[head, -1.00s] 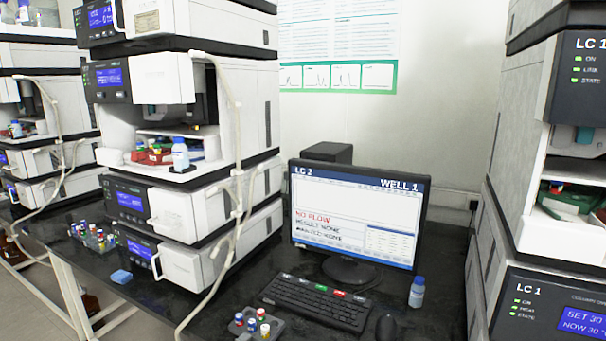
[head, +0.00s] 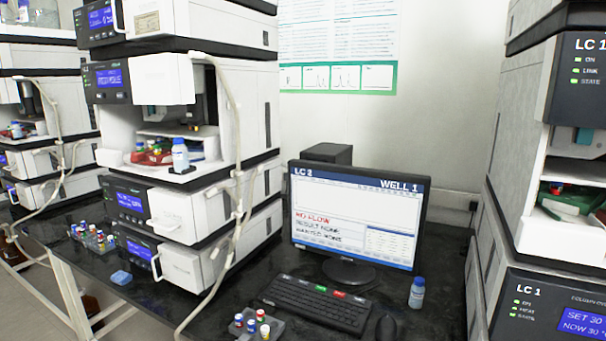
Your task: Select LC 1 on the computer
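The computer monitor (head: 357,215) stands on the black bench at the middle right. Its screen header reads LC 2 at left and WELL 1 at right, with red NO FLOW text and smaller lines below. The black keyboard (head: 316,305) lies in front of it, with a few keys coloured green, red and white along its top row. A dark mouse (head: 385,328) lies right of the keyboard. The instrument stack at the right edge carries LC 1 labels (head: 583,80). Neither of my grippers shows in the head view.
A blue-capped bottle (head: 417,293) stands right of the keyboard. A small vial rack (head: 254,326) sits at its front left. A tall white stack with tubing (head: 190,215) rises to the left.

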